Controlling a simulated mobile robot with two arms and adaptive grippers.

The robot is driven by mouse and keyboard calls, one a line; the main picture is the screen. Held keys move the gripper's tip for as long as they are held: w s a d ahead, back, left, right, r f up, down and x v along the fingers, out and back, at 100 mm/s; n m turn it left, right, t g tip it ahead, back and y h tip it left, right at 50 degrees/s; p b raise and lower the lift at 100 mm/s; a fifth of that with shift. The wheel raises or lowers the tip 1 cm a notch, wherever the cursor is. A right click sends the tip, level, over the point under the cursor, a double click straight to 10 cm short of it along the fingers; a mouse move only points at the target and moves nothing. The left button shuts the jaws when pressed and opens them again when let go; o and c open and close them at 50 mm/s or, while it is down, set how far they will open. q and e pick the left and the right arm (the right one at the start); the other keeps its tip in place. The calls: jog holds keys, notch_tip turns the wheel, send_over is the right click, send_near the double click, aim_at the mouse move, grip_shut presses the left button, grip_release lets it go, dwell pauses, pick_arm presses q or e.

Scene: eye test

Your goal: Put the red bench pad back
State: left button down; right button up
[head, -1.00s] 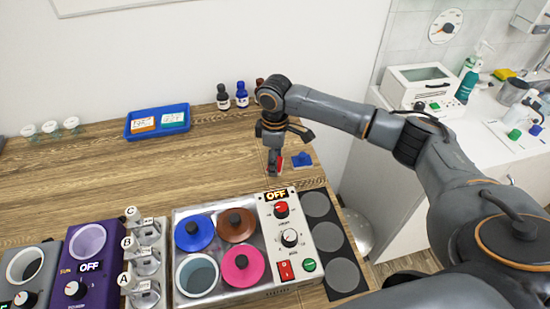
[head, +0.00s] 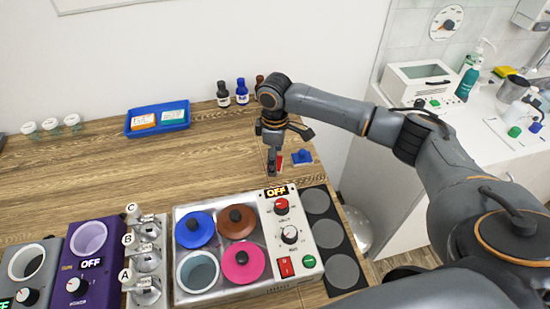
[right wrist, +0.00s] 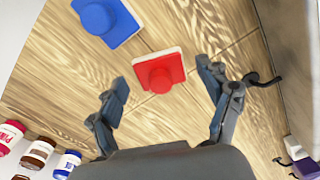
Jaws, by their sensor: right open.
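The red bench pad (right wrist: 172,66), a flat red square with a pale edge and a round red knob, lies on the wooden bench. In the head view only a red sliver of it (head: 280,160) shows beside my right gripper (head: 272,172). In the right wrist view my right gripper (right wrist: 163,77) is open and empty, its fingers on either side of the red pad's knob. The fingers look apart from the pad; their height above it is hard to tell. My left gripper is not in view.
A blue pad (head: 302,157) lies close to the red one, and it also shows in the right wrist view (right wrist: 122,28). Bottles (head: 242,93) stand at the wall. A steel unit with lidded pots (head: 215,290) and a dark strip with grey discs (head: 330,212) stand in front.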

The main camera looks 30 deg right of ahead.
notch_tip(320, 180, up, 12)
jog(key=b, duration=0.1)
jog(key=shift+b, duration=0.35)
jog(key=shift+f, duration=0.15)
dwell(1.2)
